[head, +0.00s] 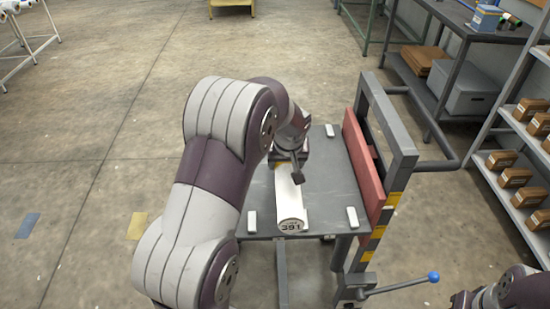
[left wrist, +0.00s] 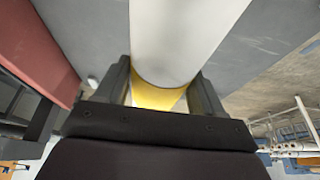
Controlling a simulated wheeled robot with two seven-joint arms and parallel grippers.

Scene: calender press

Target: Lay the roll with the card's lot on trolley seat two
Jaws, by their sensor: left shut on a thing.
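A white roll (head: 289,200) with "391" printed on its near end lies lengthwise over the grey trolley top (head: 330,170), its near end by the front edge. I cannot tell whether it rests on the top or is just above it. My left gripper (head: 292,170) is at the roll's far part and shut on it. In the left wrist view the roll (left wrist: 180,35) sits between the two fingers (left wrist: 163,88), with a yellow band (left wrist: 155,97) behind it. Small white blocks (head: 252,222) stand on the trolley top. No seat number or card is readable. My right gripper is not visible.
A red panel (head: 362,155) and grey upright frame (head: 390,125) bound the trolley's right side. A blue-knobbed lever (head: 433,277) sticks out in front. Shelves with brown boxes (head: 515,177) stand at right. The floor at left is open.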

